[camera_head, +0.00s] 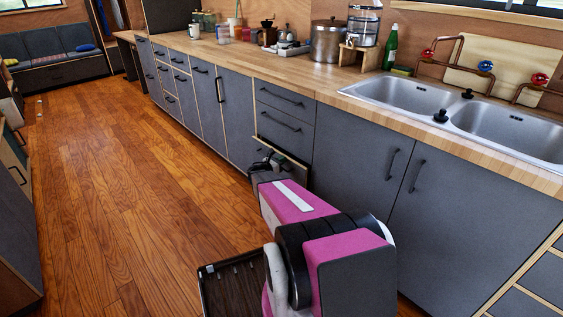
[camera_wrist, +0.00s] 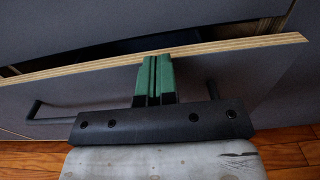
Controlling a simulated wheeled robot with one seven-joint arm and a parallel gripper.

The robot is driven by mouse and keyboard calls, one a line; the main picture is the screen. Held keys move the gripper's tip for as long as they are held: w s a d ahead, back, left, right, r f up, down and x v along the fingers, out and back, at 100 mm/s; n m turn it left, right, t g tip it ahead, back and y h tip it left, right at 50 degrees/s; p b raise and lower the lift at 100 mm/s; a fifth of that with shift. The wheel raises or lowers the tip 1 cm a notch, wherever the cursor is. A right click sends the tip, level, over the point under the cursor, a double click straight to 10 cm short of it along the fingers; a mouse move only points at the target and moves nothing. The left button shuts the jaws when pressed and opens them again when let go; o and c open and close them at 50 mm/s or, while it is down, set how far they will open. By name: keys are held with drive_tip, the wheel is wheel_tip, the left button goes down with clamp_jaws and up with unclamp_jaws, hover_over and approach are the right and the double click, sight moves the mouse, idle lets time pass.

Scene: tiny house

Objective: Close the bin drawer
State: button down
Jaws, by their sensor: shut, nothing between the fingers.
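The bin drawer (camera_head: 293,161) is the low drawer under two others in the grey counter row. It stands partly open, with its pale wooden top edge out from the cabinet face. In the wrist view its grey front (camera_wrist: 235,80) shows, with a dark gap behind the top edge and a dark bar handle (camera_wrist: 42,117) partly hidden by my gripper. My gripper (camera_head: 270,157) is at the drawer front. Its green fingers (camera_wrist: 155,62) are together and empty, their tips close to the top edge. I cannot tell whether they touch it.
Closed grey drawers and doors (camera_head: 370,170) line the counter on both sides. The wooden floor (camera_head: 120,180) to the left is clear. A sink (camera_head: 410,95), a steel pot (camera_head: 327,43) and a green bottle (camera_head: 391,47) are on the countertop above.

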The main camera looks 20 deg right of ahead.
drive_tip(key=shift+x, duration=1.3)
drive_tip(key=v, duration=1.4)
drive_tip(key=s+a+r+m+g+y, duration=0.25)
drive_tip(key=s+m+g+y, duration=0.4)
drive_tip(key=s+m, duration=0.65)
drive_tip(key=s+a+r+m+y, duration=0.2)
drive_tip(key=s+a+m+y, duration=0.2)
drive_tip(key=s+a+y, duration=0.1)
drive_tip(key=s+a+r+m+y, duration=0.2)
drive_tip(key=s+a+m+y, duration=0.3)
drive_tip(key=a, duration=0.3)
drive_tip(key=shift+s+a+r, duration=0.3)
drive_tip(key=shift+s+r, duration=0.05)
drive_tip(key=shift+s, duration=0.05)
drive_tip(key=shift+y, duration=0.25)
